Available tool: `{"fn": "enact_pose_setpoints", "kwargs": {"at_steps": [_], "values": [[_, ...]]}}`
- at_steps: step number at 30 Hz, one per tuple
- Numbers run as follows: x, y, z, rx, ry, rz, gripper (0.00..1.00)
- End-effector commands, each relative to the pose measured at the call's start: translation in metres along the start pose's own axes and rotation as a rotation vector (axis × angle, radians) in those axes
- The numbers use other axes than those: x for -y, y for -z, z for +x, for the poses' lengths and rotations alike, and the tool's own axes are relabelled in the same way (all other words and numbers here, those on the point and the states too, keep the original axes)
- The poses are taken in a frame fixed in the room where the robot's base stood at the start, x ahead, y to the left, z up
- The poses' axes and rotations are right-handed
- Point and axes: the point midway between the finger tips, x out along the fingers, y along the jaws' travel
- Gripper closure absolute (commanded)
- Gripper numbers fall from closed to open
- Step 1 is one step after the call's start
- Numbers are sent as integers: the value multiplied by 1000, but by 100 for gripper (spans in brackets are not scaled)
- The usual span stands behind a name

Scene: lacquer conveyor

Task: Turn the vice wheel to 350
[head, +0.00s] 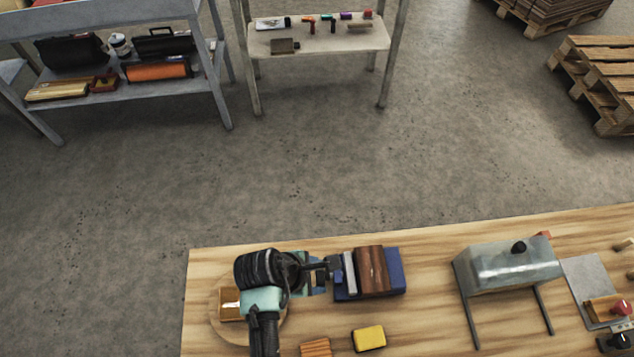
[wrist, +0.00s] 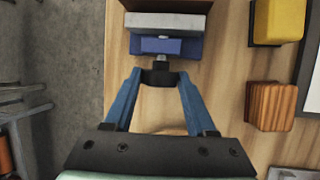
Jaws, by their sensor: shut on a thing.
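The vice (head: 397,262) is blue and stands on the wooden bench, with a grey jaw plate (head: 349,272) against a brown wooden block (head: 370,270). In the wrist view the blue vice body (wrist: 190,46) and grey jaw (wrist: 165,23) are at the top. The dark vice wheel (wrist: 160,77) sits on the near end of its screw. My gripper (head: 326,272) reaches the vice from the left. In the wrist view its two blue fingers (wrist: 160,80) are shut on the wheel from both sides. No readable number or scale shows.
A round wooden board with a tan box (head: 230,305) lies left, partly behind my arm. A yellow block (head: 369,338) and an orange-brown wooden block (head: 316,347) lie in front of the vice. A grey-topped stand (head: 510,264) is to the right. The bench edge is behind the vice.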

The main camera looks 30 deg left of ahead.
Motion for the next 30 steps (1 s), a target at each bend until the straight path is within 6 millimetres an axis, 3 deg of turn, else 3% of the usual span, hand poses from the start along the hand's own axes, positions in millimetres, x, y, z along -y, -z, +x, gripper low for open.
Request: {"fn": "enact_pose_setpoints", "kwargs": {"at_steps": [15,30], "values": [[10,1,3,1,-346,142,99],[10,1,2,1,-460,190,99]]}}
